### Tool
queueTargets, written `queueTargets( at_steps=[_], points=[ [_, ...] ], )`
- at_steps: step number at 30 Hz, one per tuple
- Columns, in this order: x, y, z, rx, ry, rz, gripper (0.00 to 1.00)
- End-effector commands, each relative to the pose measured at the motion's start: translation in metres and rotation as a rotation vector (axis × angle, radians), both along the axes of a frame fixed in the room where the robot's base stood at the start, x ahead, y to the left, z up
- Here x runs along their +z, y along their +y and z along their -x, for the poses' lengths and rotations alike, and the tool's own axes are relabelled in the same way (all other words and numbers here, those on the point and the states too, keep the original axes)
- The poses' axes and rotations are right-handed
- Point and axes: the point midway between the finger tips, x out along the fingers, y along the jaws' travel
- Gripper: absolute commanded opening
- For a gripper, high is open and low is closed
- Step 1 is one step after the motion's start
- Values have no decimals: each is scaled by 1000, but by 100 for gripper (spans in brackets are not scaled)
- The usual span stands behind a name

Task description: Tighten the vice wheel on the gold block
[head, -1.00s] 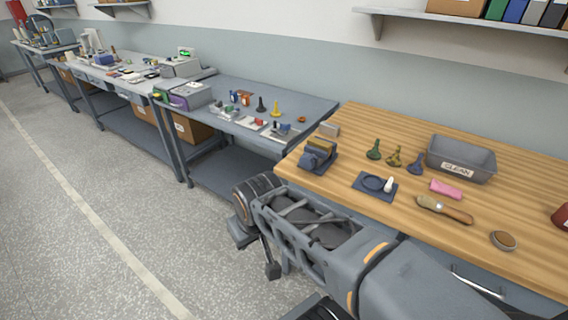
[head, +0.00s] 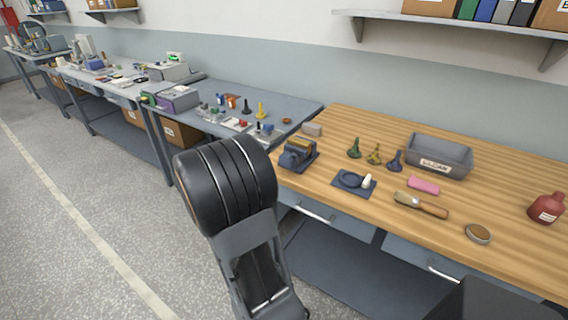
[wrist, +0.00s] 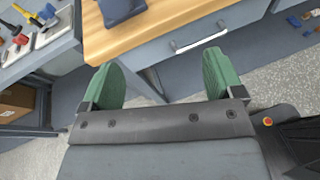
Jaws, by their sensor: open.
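A small blue-grey vice (head: 296,160) stands on the near left corner of the wooden bench. A gold block (head: 300,147) sits at its top, between the jaws as far as I can see. The vice wheel is too small to make out. In the wrist view, a dark blue piece, likely the vice base (wrist: 120,10), is cut off at the top edge. My gripper (wrist: 163,80) is open and empty, its green fingers wide apart, short of the bench edge. In the head view my arm shows, but the gripper cannot be made out.
The wooden bench (head: 500,215) also holds a blue mat (head: 342,186), several small figures, a grey bin (head: 440,152), a pink block (head: 424,186), a brush (head: 420,205) and a red bottle (head: 546,208). A grey bench adjoins at left. Floor in front is clear.

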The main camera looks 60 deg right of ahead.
Motion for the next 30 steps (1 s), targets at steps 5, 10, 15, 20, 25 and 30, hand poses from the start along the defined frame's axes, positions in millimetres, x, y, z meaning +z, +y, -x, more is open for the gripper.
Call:
queueTargets(
  at_steps=[5, 10, 15, 20, 25, 30],
  points=[
    [-18, -42, -19, 163, 311, 134, 86],
    [-29, -59, -32, 260, 463, 204, 86],
    [-32, -75, -37, 293, 513, 228, 86],
    [-32, -102, -36, 292, 515, 229, 86],
    [-32, -135, -36, 292, 514, 228, 86],
    [-32, -165, -36, 293, 512, 229, 86]
  ],
)
